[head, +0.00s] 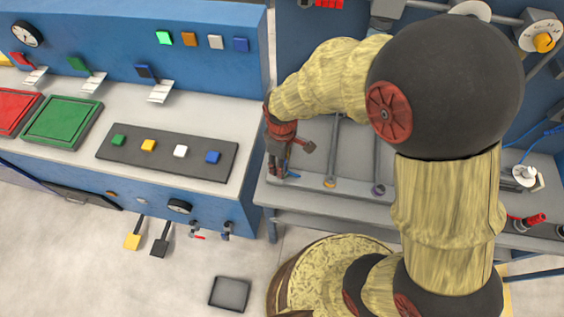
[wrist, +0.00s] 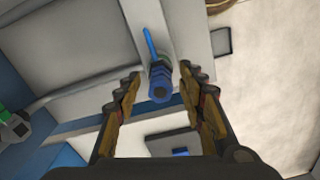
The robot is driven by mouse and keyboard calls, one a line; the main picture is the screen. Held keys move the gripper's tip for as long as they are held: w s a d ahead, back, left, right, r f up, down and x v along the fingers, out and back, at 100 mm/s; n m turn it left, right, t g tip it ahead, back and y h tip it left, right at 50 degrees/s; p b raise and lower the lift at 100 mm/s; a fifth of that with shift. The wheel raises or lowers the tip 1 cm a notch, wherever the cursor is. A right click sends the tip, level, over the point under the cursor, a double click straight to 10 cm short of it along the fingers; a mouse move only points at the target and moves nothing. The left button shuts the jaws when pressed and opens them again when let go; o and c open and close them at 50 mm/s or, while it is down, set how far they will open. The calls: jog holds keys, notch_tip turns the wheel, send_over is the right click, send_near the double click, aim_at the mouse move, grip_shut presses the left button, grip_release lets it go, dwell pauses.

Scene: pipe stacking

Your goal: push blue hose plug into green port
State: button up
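The blue hose plug (wrist: 160,84) shows in the wrist view between the two fingers of my gripper (wrist: 160,92), with a gap on each side. A thin blue hose piece (wrist: 150,44) stretches from the plug toward the top of the picture. The gripper is open around the plug and appears not to touch it. In the head view my gripper (head: 279,162) points down at the left end of the grey bench, with a bit of blue beside its tips. A green patch (wrist: 3,108) beside a grey fitting is at the wrist view's left edge; I cannot tell whether it is the green port.
A grey panel with coloured buttons (head: 168,151) lies on the left counter. A white fitting with a blue hose (head: 525,176) is at the far right.

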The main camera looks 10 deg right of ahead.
notch_tip(320, 180, up, 12)
jog(key=shift+f, duration=0.15)
dwell(0.4)
jog(key=shift+s+f+m, duration=0.15)
jog(key=shift+s+m, duration=0.05)
jog(key=shift+m, duration=0.5)
jog(key=s+d+r+m+t, duration=0.5)
jog(key=s+d+r+m, duration=0.4)
jog(key=r, duration=0.6)
jog(key=s+d, duration=0.2)
jog(key=d, duration=0.1)
jog(key=shift+s+r+m+t, duration=0.25)
jog(key=shift+s+m+t, duration=0.05)
jog(key=shift+s, duration=0.1)
jog(key=shift+c, duration=0.8)
